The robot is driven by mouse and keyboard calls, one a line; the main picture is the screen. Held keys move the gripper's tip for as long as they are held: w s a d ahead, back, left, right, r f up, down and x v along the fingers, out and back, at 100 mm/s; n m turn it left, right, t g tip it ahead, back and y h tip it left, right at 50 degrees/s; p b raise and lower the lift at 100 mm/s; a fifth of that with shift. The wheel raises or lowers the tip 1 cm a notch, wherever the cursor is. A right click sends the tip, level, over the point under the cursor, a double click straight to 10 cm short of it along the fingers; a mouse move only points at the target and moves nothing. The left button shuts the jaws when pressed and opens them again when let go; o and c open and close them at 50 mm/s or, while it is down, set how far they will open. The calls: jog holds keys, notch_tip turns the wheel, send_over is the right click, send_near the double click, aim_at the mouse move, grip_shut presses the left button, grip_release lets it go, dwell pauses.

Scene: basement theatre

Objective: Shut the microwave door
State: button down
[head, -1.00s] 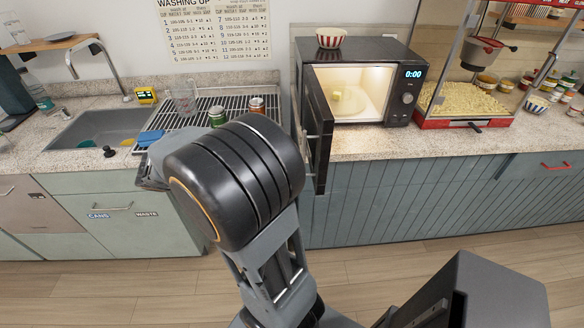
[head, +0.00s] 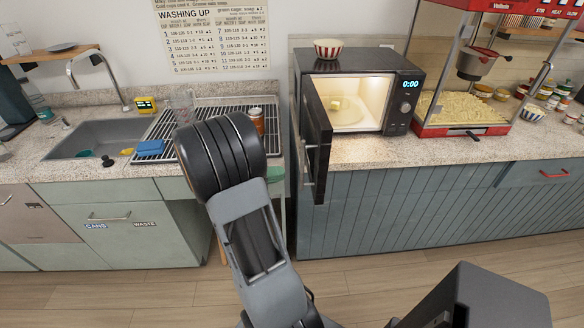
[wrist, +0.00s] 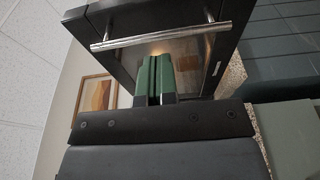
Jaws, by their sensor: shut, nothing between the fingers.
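The green fingers are together and empty, pointing at the door's handle side. I cannot tell whether they touch it. In the head view, my arm hides most of the gripper, left of the door.
A striped bowl (head: 328,48) sits on the microwave. A red popcorn machine (head: 465,110) stands close to its right. A dish rack (head: 165,150) and sink (head: 92,140) lie to the left. The counter front right of the door is clear.

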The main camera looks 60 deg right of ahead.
jog(key=p+x, duration=0.1)
jog(key=x, duration=0.3)
jog(key=shift+s+d, duration=0.1)
dwell(0.4)
